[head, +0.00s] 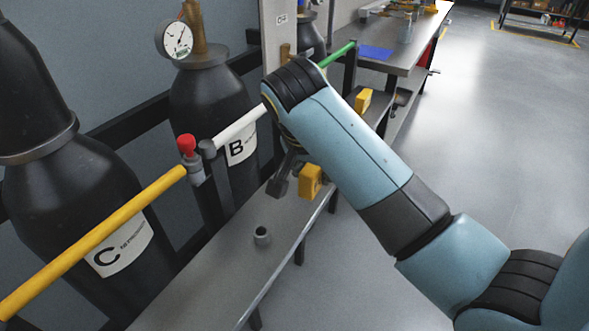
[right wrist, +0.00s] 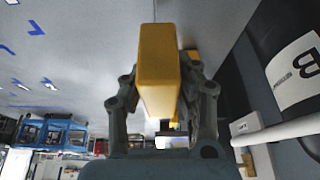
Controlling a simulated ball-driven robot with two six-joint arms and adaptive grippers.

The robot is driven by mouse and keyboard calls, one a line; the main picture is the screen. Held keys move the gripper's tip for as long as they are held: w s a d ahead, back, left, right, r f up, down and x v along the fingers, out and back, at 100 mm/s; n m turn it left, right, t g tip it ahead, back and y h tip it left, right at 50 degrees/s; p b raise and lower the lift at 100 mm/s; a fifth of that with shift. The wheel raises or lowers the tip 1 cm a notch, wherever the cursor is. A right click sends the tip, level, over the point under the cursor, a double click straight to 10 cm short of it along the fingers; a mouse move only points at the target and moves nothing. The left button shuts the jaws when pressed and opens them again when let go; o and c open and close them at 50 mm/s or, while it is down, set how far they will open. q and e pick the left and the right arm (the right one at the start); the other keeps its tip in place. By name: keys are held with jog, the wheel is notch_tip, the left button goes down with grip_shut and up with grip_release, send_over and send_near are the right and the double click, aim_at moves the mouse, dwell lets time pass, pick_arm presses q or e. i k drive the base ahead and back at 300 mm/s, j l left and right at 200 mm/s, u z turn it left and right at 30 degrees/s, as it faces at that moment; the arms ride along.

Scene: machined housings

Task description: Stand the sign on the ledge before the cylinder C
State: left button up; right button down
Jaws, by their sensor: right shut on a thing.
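My right gripper (head: 291,184) is shut on a yellow sign (head: 310,181). It holds the sign over the ledge's front edge, before cylinder B (head: 205,105). In the right wrist view the sign (right wrist: 158,72) sits between the two fingers. Cylinder C (head: 75,190) is a black bottle with a white C label, at the left of the head view. The grey ledge (head: 215,285) runs along before the cylinders. The gap between the sign and the ledge cannot be told. My left gripper is not in view.
A yellow and white rail (head: 110,230) with a red knob (head: 186,145) crosses before the cylinders. Another yellow piece (head: 362,100) stands farther back. A workbench (head: 400,55) is beyond.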

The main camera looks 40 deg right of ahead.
aim_at(198, 311)
jog(key=j+z, duration=0.15)
jog(key=j, duration=0.35)
jog(key=k+j+z, duration=0.15)
jog(key=j, duration=0.35)
jog(key=j+z, duration=0.15)
jog(key=j, duration=0.4)
jog(key=k+j+z, duration=0.15)
jog(key=j, duration=0.35)
